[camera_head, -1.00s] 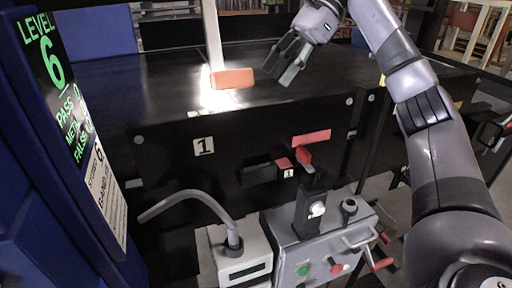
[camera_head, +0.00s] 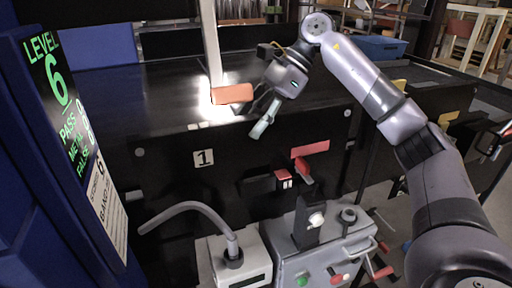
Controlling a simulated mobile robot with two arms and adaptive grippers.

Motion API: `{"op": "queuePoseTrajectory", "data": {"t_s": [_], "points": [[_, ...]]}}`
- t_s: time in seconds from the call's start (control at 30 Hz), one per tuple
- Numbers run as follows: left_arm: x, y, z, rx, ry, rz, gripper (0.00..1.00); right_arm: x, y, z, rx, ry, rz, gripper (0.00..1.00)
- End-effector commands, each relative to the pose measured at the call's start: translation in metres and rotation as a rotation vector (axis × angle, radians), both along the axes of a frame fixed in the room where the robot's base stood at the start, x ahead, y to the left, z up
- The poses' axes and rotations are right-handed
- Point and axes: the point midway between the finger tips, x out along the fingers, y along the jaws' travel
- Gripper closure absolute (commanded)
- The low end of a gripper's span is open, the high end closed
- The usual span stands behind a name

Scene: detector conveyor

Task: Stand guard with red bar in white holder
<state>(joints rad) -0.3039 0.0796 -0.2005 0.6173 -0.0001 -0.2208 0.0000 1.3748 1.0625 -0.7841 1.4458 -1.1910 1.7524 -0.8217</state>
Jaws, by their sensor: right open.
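A white upright post (camera_head: 210,45) comes down from the top of the view, with an orange-red bar (camera_head: 232,94) across its lower end above the black conveyor. My right gripper (camera_head: 257,120) is open and empty, pointing down just right of this bar, over the conveyor's front edge. A red strip (camera_head: 310,147), a red tab (camera_head: 303,171) and a small red-and-white block (camera_head: 283,178) show on or before the black front panel, below my gripper. I cannot tell which piece is the guard or the white holder. My left gripper is out of view.
The black conveyor (camera_head: 130,95) crosses the view, with a bright patch beside the post. A grey control box (camera_head: 325,255) and a white box with a curved grey pipe (camera_head: 190,206) stand in front. A blue cabinet with a level display (camera_head: 60,90) blocks the left.

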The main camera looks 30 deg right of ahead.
Motion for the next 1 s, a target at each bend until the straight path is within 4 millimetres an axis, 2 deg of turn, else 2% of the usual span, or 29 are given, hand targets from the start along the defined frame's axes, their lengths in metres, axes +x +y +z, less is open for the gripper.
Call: {"op": "queuePoseTrajectory", "data": {"t_s": [0.13, 0.87, 1.0], "points": [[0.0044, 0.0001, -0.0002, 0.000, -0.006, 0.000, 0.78, 0.0000, -0.0002, -0.0001, 0.000, 0.000, 0.000, 0.52], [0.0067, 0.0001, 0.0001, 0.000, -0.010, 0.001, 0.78, 0.0000, -0.0003, 0.0003, 0.000, -0.001, 0.001, 1.00], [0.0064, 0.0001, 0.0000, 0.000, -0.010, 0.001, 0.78, 0.0001, -0.0003, 0.0005, 0.000, -0.001, 0.000, 1.00]]}}
